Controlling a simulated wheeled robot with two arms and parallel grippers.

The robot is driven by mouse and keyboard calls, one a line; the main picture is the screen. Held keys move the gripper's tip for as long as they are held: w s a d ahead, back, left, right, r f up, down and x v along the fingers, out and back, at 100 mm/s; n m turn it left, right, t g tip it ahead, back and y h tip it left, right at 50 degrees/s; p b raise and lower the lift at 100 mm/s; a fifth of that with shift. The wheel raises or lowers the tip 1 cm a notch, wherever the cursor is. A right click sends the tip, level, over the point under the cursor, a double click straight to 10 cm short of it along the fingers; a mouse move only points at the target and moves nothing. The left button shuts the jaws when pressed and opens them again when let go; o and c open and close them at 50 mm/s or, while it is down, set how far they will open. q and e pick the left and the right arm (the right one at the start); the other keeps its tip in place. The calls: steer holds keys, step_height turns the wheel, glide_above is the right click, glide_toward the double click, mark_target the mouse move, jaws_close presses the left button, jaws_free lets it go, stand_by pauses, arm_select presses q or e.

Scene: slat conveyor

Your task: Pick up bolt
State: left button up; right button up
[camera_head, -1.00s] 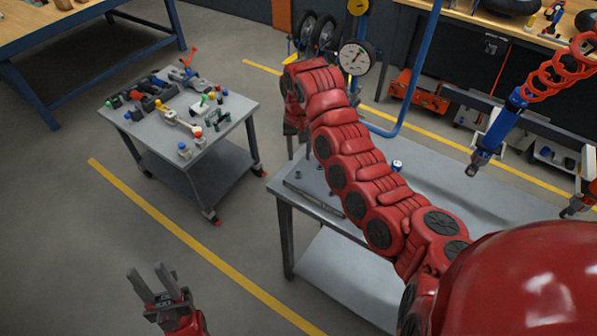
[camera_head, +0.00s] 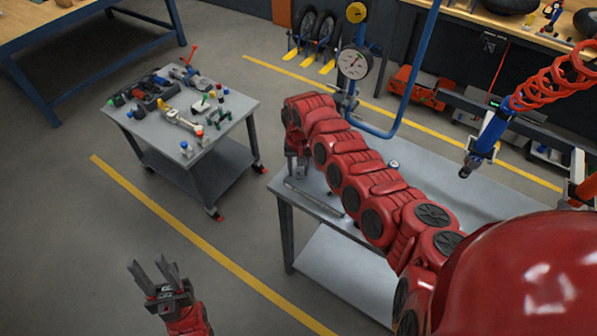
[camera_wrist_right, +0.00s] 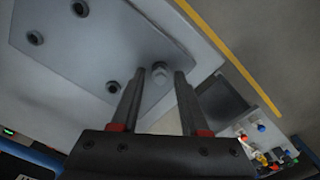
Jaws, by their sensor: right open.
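In the right wrist view a pale grey bolt (camera_wrist_right: 159,70) with a rounded head stands on a light grey metal plate (camera_wrist_right: 80,55). My right gripper (camera_wrist_right: 159,82) is open, with one finger on either side of the bolt as seen from the wrist. I cannot tell how far the fingertips are above the plate. In the head view my right gripper (camera_head: 297,170) points down over the left end of the grey bench (camera_head: 450,180), and the bolt is hidden there. My left gripper (camera_head: 152,268) is open and empty over the floor.
A grey cart (camera_head: 235,105) with several tools and small parts stands to the left. A dial gauge (camera_head: 352,64) rises behind the bench. A blue tool on a red coiled hose (camera_head: 490,135) hangs over its right side.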

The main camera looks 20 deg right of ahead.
steer(key=shift+c, duration=0.3)
jaws_close()
